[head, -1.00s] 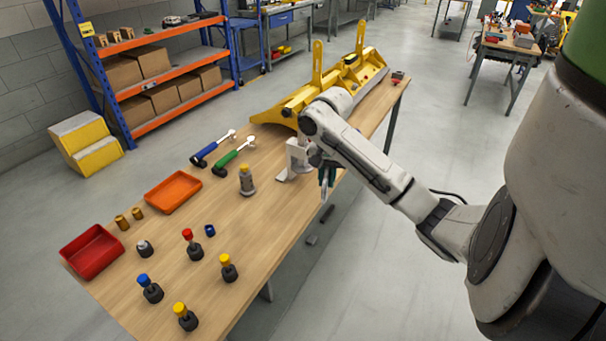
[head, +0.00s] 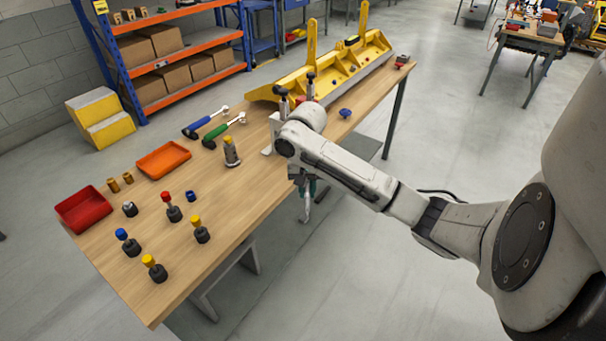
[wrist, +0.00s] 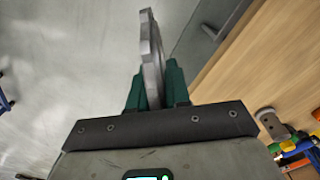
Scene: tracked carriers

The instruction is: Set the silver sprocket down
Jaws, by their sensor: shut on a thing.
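The silver sprocket (wrist: 152,55) is seen almost edge-on in the wrist view, upright between the green fingers of my gripper (wrist: 156,84). The gripper is shut on it. In the head view my gripper (head: 304,186) hangs at the front edge of the wooden table (head: 235,205), with the sprocket (head: 307,208) pointing down below it. The sprocket appears out past the table's edge, over the floor. My arm hides part of the table behind it.
A yellow carrier frame (head: 330,70) lies at the table's far end. A grey bracket with clamps (head: 280,122) stands just behind my arm. A blue knob (head: 345,113) is to its right. Red (head: 83,208) and orange (head: 163,160) trays and several capped tools are left. Front middle wood is bare.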

